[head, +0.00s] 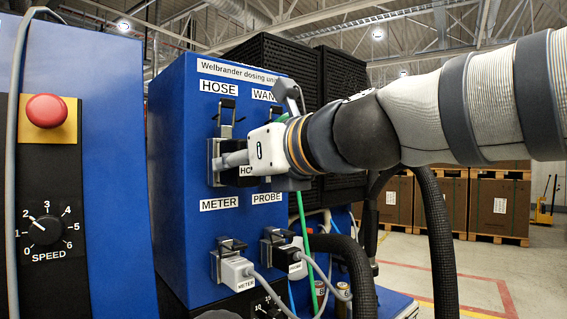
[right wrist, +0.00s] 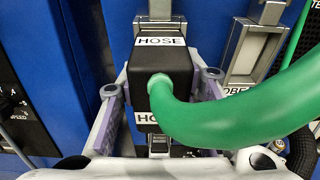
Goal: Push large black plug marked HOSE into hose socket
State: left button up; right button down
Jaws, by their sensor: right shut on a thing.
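The large black plug marked HOSE (right wrist: 176,68) shows in the right wrist view, with a thick green hose (right wrist: 255,115) coming out of its near face. My right gripper (right wrist: 161,88) is shut on it, one finger on each side. In the head view my right gripper (head: 236,159) is at the hose socket (head: 213,165), on the upper left of the blue unit's front under the HOSE label. The plug is mostly hidden there behind the gripper. It is in line with the socket and close to it, but I cannot tell how deep it sits. My left gripper is out of view.
The METER plug (head: 237,272) and PROBE plug (head: 296,262) sit in the lower sockets, with grey cables hanging. The WAND socket is largely hidden behind my right arm. A blue panel with a red button (head: 46,111) and SPEED knob (head: 45,230) stands at left.

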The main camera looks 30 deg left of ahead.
jog(key=shift+w+a, duration=0.1)
jog(key=shift+a, duration=0.15)
dwell(0.6)
jog(key=c, duration=1.1)
grip_release()
jog(key=shift+a, duration=0.1)
jog(key=shift+o, duration=0.2)
jog(key=v, duration=0.9)
